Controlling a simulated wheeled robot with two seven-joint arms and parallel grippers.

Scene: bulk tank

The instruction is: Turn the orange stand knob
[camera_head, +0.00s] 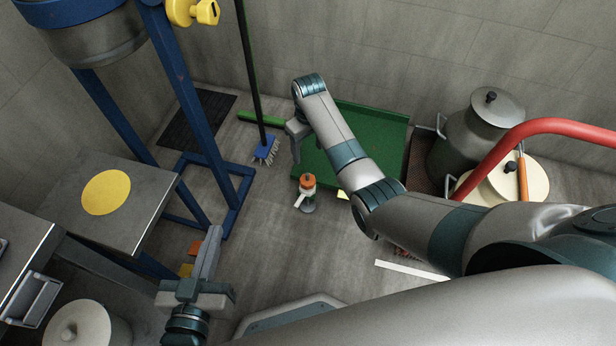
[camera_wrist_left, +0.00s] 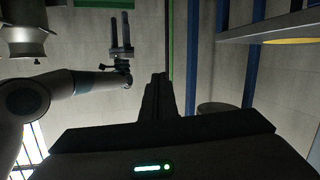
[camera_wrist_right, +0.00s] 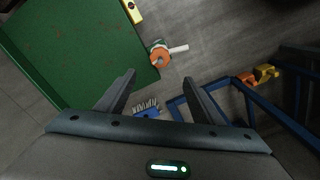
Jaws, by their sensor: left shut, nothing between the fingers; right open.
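The orange knob (camera_head: 307,181) sits on top of a small stand on the floor near the middle of the head view, with a white handle (camera_head: 300,200) at its side. In the right wrist view the orange knob (camera_wrist_right: 160,60) lies just beyond my right fingertips. My right gripper (camera_head: 295,144) is open and empty, apart from the knob, with its fingers (camera_wrist_right: 158,77) spread. My left gripper (camera_head: 212,240) is shut and empty at the lower left, away from the stand. Its closed fingers (camera_wrist_left: 158,80) also show in the left wrist view.
A green tray (camera_head: 375,130) lies behind the stand. A blue brush (camera_head: 266,148) stands left of my right gripper. A blue frame (camera_head: 235,200) and steel table (camera_head: 145,190) are at left. Metal cans (camera_head: 470,135) and a red pipe (camera_head: 550,126) are at right.

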